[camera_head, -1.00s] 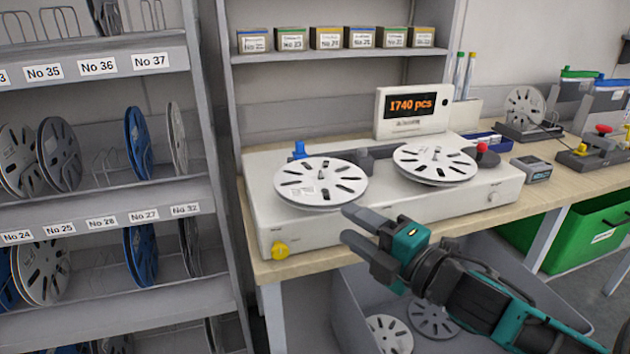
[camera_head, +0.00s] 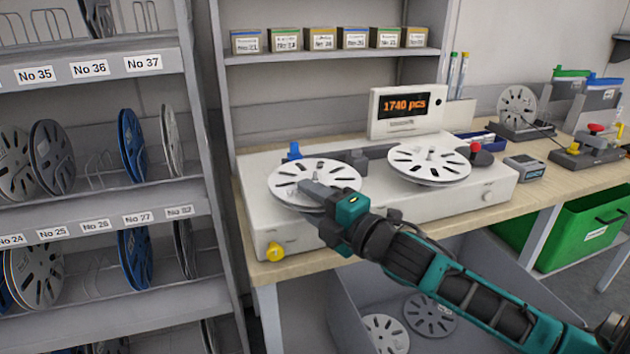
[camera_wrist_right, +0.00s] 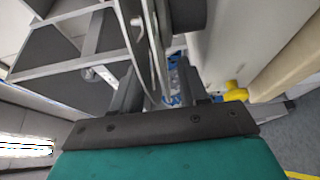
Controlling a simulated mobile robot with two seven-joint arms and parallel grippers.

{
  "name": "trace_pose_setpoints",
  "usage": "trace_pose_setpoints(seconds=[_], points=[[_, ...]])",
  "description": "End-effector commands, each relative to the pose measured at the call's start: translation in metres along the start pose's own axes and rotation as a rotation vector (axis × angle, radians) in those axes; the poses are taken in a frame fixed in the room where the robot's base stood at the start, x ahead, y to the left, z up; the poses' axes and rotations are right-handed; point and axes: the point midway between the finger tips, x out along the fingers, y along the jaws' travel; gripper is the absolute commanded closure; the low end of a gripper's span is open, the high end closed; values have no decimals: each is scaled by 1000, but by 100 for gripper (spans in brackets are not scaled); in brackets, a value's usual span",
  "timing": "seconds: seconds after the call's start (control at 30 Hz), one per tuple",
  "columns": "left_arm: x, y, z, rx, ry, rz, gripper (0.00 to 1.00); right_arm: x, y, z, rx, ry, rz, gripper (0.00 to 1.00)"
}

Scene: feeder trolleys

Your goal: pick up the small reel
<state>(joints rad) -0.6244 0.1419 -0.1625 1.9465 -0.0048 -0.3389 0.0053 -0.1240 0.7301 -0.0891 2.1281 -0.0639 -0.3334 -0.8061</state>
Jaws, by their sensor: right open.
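A white slotted reel (camera_head: 290,178) lies flat on the left side of the counting machine (camera_head: 420,205). A second white slotted reel (camera_head: 430,160) lies on its right side. I cannot tell for certain which is the small reel. My right gripper (camera_head: 318,193) is open at the front edge of the left reel, and its fingers hide part of that reel. In the right wrist view the reel's rim (camera_wrist_right: 146,45) shows edge-on between the two open fingers (camera_wrist_right: 155,88); I cannot tell whether they touch it. My left gripper is not in view.
The machine's display (camera_head: 405,105) stands behind the reels. A blue knob (camera_head: 294,151) is behind the left reel and a yellow knob (camera_head: 275,251) is at the front. A shelf rack (camera_head: 95,210) with reels stands left. A grey bin (camera_head: 350,305) with reels is below the bench (camera_head: 540,190).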

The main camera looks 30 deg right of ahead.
Motion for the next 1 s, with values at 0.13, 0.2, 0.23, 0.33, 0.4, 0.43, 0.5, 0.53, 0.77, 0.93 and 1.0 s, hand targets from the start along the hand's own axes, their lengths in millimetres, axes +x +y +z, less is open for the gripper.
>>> trace_pose_setpoints(seconds=[0.13,0.2,0.23,0.33,0.4,0.43,0.5,0.53,0.77,0.93,1.0], points=[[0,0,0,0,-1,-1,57,12,0,0,1,0,0,56],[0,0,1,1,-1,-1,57,14,0,0,1,0,0,56],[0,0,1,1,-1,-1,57,15,0,0,1,0,-1,56],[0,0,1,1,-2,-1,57,15,0,0,1,0,-1,56],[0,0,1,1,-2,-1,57,15,0,0,1,0,-1,56],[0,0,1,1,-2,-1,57,15,0,0,1,0,-1,56],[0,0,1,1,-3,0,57,15,0,0,1,0,-1,62],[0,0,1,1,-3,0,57,15,0,0,1,0,-1,65],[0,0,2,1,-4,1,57,14,0,-1,1,0,-1,87],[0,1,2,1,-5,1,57,14,0,-1,1,0,-1,100],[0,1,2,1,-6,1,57,14,0,-1,1,1,0,100]])
